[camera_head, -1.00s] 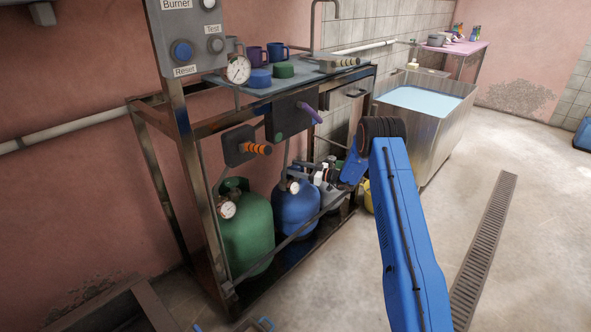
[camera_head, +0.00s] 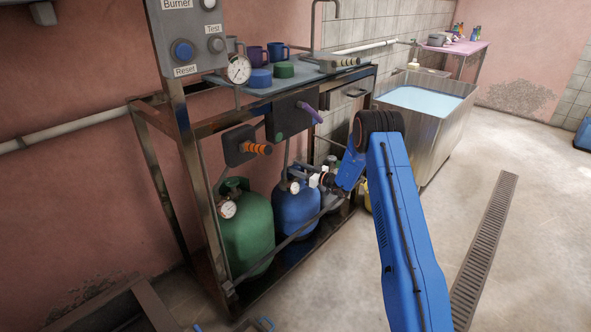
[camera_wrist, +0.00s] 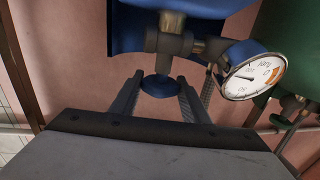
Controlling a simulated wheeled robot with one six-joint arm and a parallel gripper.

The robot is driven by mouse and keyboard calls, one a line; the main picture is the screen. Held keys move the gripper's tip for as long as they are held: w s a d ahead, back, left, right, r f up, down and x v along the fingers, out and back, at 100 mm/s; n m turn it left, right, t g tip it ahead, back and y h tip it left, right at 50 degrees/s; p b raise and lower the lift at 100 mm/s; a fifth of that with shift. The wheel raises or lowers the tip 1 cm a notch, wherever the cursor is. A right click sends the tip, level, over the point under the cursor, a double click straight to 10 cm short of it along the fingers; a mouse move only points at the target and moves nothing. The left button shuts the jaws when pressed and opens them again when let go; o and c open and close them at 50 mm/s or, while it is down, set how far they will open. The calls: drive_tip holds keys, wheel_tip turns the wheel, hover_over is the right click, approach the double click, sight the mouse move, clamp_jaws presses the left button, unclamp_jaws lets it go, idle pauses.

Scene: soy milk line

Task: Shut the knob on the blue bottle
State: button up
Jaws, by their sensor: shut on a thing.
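The blue bottle (camera_head: 295,208) stands upright on the rack's lower shelf, and its top also shows at the upper edge of the wrist view (camera_wrist: 205,8). A metal valve with a blue round knob (camera_wrist: 162,88) sticks out from it. A dial gauge (camera_wrist: 252,77) sits beside the valve; it shows in the head view too (camera_head: 294,187). My gripper (camera_wrist: 160,95) has one finger on each side of the blue knob and is shut on it. In the head view my gripper (camera_head: 316,181) is at the bottle's right, with the knob hidden there.
A green bottle (camera_head: 247,228) with its own gauge stands left of the blue one. A rack bar (camera_head: 285,245) runs in front of the bottles. A valve box with an orange handle (camera_head: 257,149) hangs above.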

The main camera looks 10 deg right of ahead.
drive_tip(key=m+t+h, duration=0.2)
drive_tip(key=h, duration=0.1)
drive_tip(key=m+t+h, duration=0.2)
drive_tip(key=m+h, duration=0.1)
drive_tip(key=h, duration=0.1)
drive_tip(key=shift+m, duration=0.3)
idle(0.3)
drive_tip(key=o, duration=1)
drive_tip(key=shift+d, duration=0.1)
